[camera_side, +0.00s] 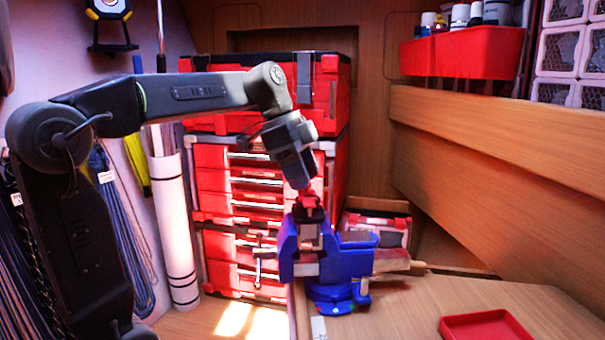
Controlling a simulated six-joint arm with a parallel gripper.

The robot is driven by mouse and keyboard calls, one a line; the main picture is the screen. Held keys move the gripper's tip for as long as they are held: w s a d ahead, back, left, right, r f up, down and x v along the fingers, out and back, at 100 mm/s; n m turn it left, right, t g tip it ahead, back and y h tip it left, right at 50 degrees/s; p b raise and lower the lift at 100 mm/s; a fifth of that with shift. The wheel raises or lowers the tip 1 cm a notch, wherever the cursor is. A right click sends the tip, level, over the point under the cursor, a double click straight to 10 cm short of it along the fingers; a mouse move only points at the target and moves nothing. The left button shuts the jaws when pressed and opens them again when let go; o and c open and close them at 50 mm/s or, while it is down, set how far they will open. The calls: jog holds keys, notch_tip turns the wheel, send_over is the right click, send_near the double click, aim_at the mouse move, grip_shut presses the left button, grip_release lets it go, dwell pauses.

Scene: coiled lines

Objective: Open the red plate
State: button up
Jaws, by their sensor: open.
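A red, shallow, plate-like tray (487,328) lies on the wooden table at the lower right, partly cut off by the picture's bottom edge. It looks empty. A small red piece shows at the top of the blue vise (352,262), right at my gripper's end; I cannot tell whether it is a separate plate or part of the gripper. My gripper (309,205) points down over the vise jaws, well to the left of the tray. It is open. Its fingertips are small and partly hidden, and I cannot tell whether they touch the vise.
A stack of red tool drawers (240,185) stands behind my arm. A red and grey case (378,230) sits behind the vise. A red bin (465,52) with bottles hangs at the upper right. Coiled lines (125,235) hang at left. The table between vise and tray is clear.

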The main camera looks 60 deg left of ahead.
jog(key=shift+f, duration=0.15)
jog(key=shift+c, duration=0.2)
grip_shut()
jog(key=shift+s, duration=0.1)
jog(key=n, duration=0.1)
jog(key=s+n+t+y, duration=0.1)
jog(key=n, duration=0.1)
jog(key=s+n, duration=0.1)
jog(key=n, duration=0.1)
jog(key=shift+s+a+y, duration=0.1)
jog(key=shift+s+y, duration=0.15)
jog(key=shift+y, duration=0.05)
jog(key=s+d+n+g+y, duration=0.1)
jog(key=s+d+n+y, duration=0.4)
jog(key=n, duration=1)
jog(key=shift+n+y, duration=0.3)
jog(key=shift+n, duration=0.1)
jog(key=shift+d, duration=0.1)
